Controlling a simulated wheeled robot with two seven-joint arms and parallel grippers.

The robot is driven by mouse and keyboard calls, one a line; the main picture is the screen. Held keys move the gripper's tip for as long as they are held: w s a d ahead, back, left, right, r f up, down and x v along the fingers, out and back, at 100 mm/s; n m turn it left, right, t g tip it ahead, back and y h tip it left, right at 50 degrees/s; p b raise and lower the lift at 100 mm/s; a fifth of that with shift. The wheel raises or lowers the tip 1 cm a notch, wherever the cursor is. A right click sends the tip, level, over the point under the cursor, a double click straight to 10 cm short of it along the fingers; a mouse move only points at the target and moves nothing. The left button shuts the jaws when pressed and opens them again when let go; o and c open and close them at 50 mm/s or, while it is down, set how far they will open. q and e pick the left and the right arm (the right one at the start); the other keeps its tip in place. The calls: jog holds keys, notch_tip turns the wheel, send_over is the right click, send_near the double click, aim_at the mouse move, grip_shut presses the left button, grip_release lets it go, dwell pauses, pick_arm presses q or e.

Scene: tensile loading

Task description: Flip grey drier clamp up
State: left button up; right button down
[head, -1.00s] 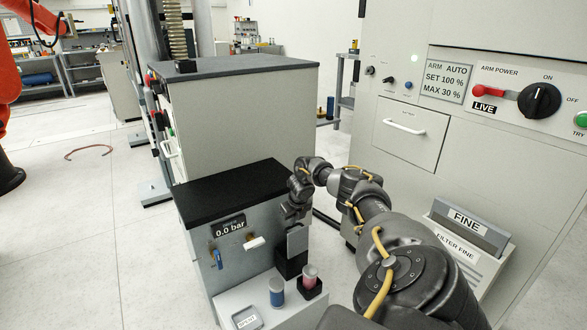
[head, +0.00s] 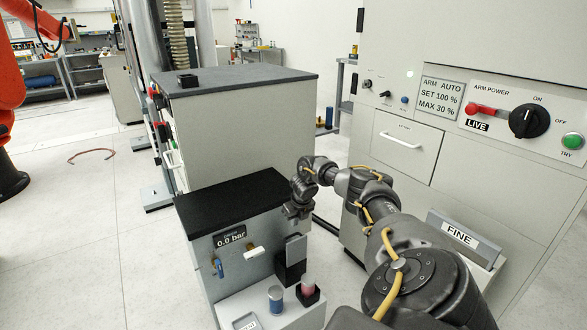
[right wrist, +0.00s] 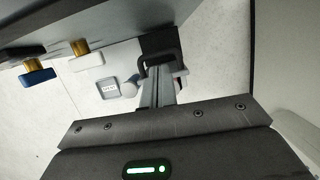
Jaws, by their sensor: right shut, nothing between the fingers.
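A grey upright plate (head: 296,248), which looks like the drier clamp, stands above a black holder (head: 288,271) on the side of the grey cabinet with the 0.0 bar display (head: 229,237). My right gripper (head: 297,212) is just above the plate, with a small gap visible in the head view. Its fingers are shut and empty. In the right wrist view the narrow grey fingers (right wrist: 157,92) point toward a black loop-shaped part (right wrist: 158,60); whether they touch it I cannot tell. My left gripper is not in view.
A blue cylinder (head: 276,299) and a pink cylinder (head: 308,287) in a black socket stand on the low white shelf beside a small labelled tray (head: 246,322). A blue valve (head: 219,267) and a white-handled valve (head: 254,252) stick out left of the plate. The large control cabinet (head: 400,190) is at right.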

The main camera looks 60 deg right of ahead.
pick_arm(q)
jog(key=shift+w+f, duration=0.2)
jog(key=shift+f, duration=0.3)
pick_arm(e)
jog(key=r, duration=0.1)
jog(key=w+r, duration=0.1)
jog(key=r, duration=0.1)
jog(key=w+r, duration=0.1)
jog(key=r, duration=0.1)
jog(key=shift+d+r, duration=0.25)
